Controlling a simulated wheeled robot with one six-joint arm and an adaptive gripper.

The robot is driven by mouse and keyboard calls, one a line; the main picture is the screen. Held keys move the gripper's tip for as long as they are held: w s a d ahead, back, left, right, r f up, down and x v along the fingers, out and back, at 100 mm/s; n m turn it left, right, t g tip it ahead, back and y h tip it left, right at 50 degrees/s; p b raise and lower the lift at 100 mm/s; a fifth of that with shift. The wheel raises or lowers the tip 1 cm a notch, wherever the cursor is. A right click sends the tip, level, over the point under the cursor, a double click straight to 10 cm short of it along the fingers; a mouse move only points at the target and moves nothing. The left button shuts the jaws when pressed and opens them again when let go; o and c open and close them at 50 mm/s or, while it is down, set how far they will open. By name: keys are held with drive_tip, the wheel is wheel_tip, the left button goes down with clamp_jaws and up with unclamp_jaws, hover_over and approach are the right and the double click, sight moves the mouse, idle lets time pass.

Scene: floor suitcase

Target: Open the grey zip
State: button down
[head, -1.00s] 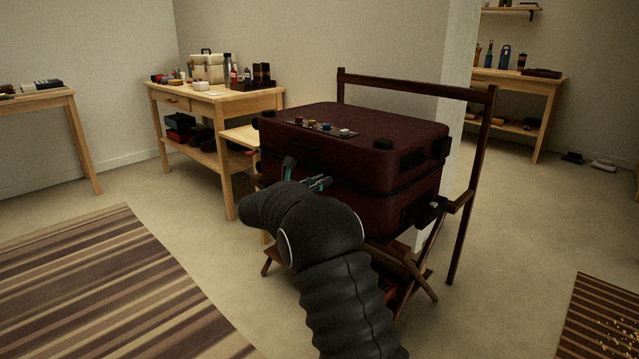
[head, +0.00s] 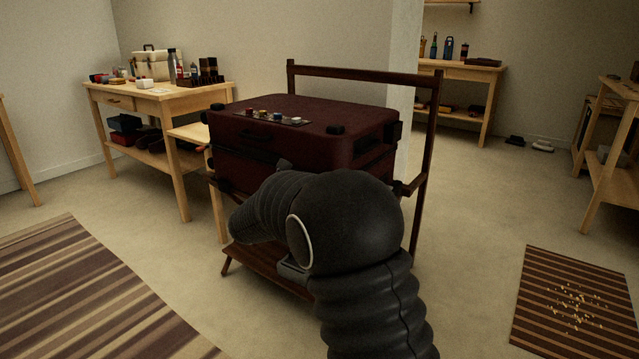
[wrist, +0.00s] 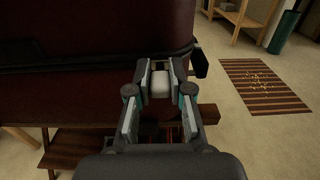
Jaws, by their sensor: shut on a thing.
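The dark red suitcase (head: 300,115) lies flat on a wooden stand, with black corners and a dark seam round its side. In the wrist view, its red side (wrist: 90,35) and dark seam fill the upper left. My gripper (wrist: 160,82) is shut on a small light grey piece, the grey zip (wrist: 160,88), at the suitcase's front side near a corner. In the head view my arm hides the gripper and zip; only a small grey tip shows above the arm. How far the seam is parted I cannot tell.
The wooden stand (head: 427,150) has a tall back rail and low slats. A workbench (head: 160,97) with bottles and boxes stands at the back left. A striped rug (head: 80,290) and a smaller striped mat (head: 540,270) with yellow bits lie on open floor.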

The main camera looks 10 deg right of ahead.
drive_tip(key=shift+s+d, duration=0.25)
drive_tip(key=shift+d, duration=0.1)
drive_tip(key=c, duration=1)
unclamp_jaws()
drive_tip(key=shift+d, duration=0.1)
drive_tip(key=shift+c, duration=0.2)
drive_tip(key=shift+a, duration=0.2)
drive_tip(key=shift+s+a, duration=0.15)
drive_tip(key=shift+s, duration=0.05)
drive_tip(key=v, duration=1.1)
drive_tip(key=shift+s+a, duration=0.15)
